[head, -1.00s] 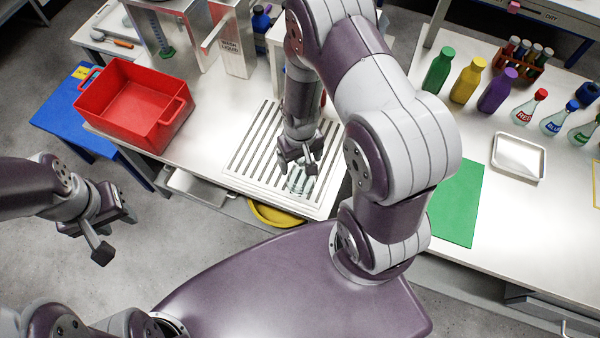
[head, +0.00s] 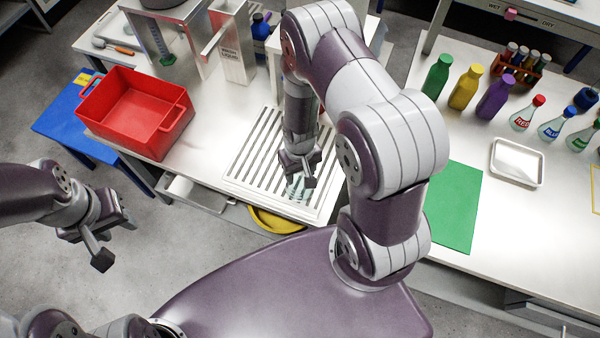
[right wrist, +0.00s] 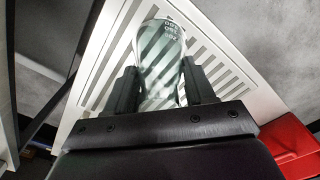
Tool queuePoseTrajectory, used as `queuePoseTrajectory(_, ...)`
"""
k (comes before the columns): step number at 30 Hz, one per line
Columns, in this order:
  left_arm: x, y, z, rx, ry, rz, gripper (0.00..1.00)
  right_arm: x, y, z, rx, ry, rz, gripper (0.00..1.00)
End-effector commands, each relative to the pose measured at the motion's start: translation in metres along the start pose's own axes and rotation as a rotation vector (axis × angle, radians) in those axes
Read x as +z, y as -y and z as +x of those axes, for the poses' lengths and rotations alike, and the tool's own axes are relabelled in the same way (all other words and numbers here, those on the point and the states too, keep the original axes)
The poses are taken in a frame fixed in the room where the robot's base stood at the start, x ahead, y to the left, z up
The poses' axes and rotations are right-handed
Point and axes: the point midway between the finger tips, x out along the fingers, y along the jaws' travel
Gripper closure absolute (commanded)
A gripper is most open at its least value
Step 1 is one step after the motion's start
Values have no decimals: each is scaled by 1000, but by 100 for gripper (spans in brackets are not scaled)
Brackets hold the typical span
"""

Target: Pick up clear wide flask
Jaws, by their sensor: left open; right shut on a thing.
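The clear wide flask (right wrist: 162,65) stands out in the right wrist view, between the two fingers of my right gripper (right wrist: 163,92). It is see-through, with the rack's stripes showing through it and small pale markings near one end. In the head view the flask (head: 297,188) shows only in part, below my right gripper (head: 298,172), over the slotted white drying rack (head: 236,172). The right gripper is shut on the flask. I cannot tell whether the flask touches the rack. My left gripper (head: 116,240) is open and empty, over the floor at the left.
A red bin (head: 122,105) stands left of the rack. A yellow round item (head: 275,220) lies below the table edge. At the right are a green mat (head: 455,208), a white tray (head: 517,162), coloured bottles (head: 463,88) and labelled flasks (head: 526,114).

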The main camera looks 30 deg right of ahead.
Motion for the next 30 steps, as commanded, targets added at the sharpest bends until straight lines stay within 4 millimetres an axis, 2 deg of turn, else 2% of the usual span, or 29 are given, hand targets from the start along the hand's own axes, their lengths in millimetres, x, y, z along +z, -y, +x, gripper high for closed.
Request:
queuePoseTrajectory(7,-6,0,-48,0,0,0,57,0,0,-51,0,0,0,97)
queuePoseTrajectory(18,-13,0,-109,0,0,0,57,73,48,-98,0,2,-8,97)
queuePoseTrajectory(21,-14,0,-117,0,0,0,57,87,57,-104,0,1,-6,97)
queuePoseTrajectory(25,-14,0,-121,0,0,0,57,96,62,-108,0,0,-2,97)
queuePoseTrajectory(28,-14,0,-121,0,0,0,57,97,64,-107,0,-1,0,97)
queuePoseTrajectory(30,-14,0,-117,0,0,0,57,90,65,-107,-1,-4,8,97)
